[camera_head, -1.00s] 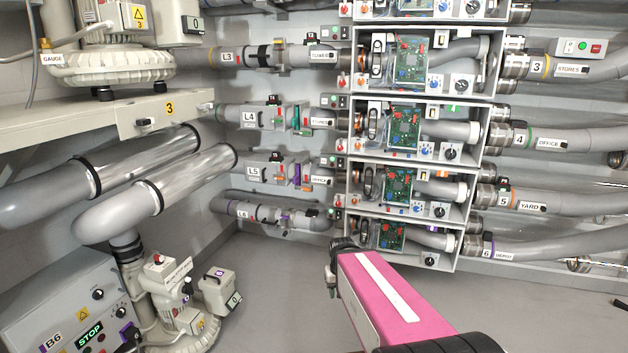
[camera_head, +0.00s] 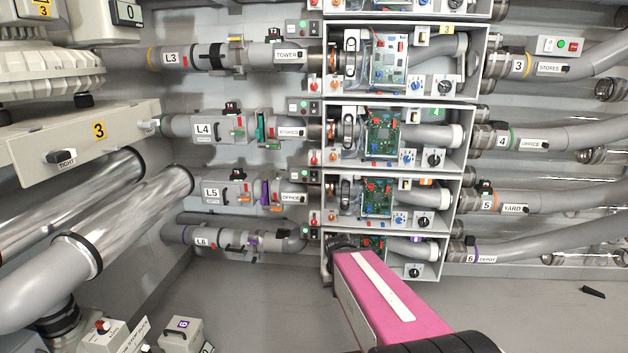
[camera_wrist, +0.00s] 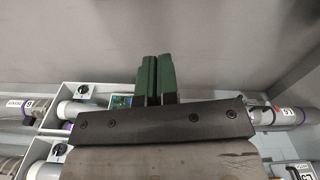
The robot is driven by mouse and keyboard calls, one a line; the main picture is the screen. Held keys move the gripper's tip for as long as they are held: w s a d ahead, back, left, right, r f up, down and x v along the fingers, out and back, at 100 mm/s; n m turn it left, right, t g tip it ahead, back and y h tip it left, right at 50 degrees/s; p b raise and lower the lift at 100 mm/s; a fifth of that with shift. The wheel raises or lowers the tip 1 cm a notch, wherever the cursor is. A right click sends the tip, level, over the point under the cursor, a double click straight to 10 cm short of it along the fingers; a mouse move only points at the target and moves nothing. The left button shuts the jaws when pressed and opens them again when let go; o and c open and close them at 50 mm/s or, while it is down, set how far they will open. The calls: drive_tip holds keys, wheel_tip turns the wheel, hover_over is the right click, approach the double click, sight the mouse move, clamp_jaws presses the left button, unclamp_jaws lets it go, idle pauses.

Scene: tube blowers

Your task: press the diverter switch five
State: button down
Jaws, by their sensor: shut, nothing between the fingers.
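The row marked 5 has an open-fronted white box (camera_head: 448,208) with a green circuit board (camera_head: 377,197), a blue knob (camera_head: 400,219) and a black knob (camera_head: 424,222). I cannot tell which small control is diverter switch five. My gripper (camera_wrist: 157,78) has dark green fingers, shut and empty in the wrist view. In the head view my pink arm reaches to the lowest box, below row five, and covers part of it; the fingertips are not clear there.
Boxes of rows 3 (camera_head: 481,60) and 4 (camera_head: 460,135) stack above. Pipes L4 (camera_head: 204,130), L5 (camera_head: 213,192) and L6 (camera_head: 203,242) run along the left. The floor (camera_head: 540,310) at lower right is mostly clear.

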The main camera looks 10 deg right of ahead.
sight(314, 180)
drive_tip(key=w+r+m+t+h, duration=0.2)
drive_tip(key=w+r+m+t, duration=0.15)
drive_tip(key=w+m, duration=0.45)
drive_tip(key=w+r+m+t+h, duration=0.1)
drive_tip(key=w+r+m+t, duration=0.3)
drive_tip(key=w, duration=0.9)
drive_tip(key=w+a+r+m+t, duration=0.2)
drive_tip(key=w+r+m, duration=0.2)
drive_tip(key=w+r, duration=0.4)
drive_tip(key=w+a+r+m+t, duration=0.2)
drive_tip(key=w+r+m+t, duration=0.1)
drive_tip(key=w+r, duration=0.5)
drive_tip(key=shift+r+m, duration=0.55)
drive_tip(key=shift+m, duration=0.35)
drive_tip(key=shift+w, duration=0.1)
drive_tip(key=x, duration=1.4)
drive_tip(key=shift+d+r, duration=0.15)
drive_tip(key=shift+r, duration=0.05)
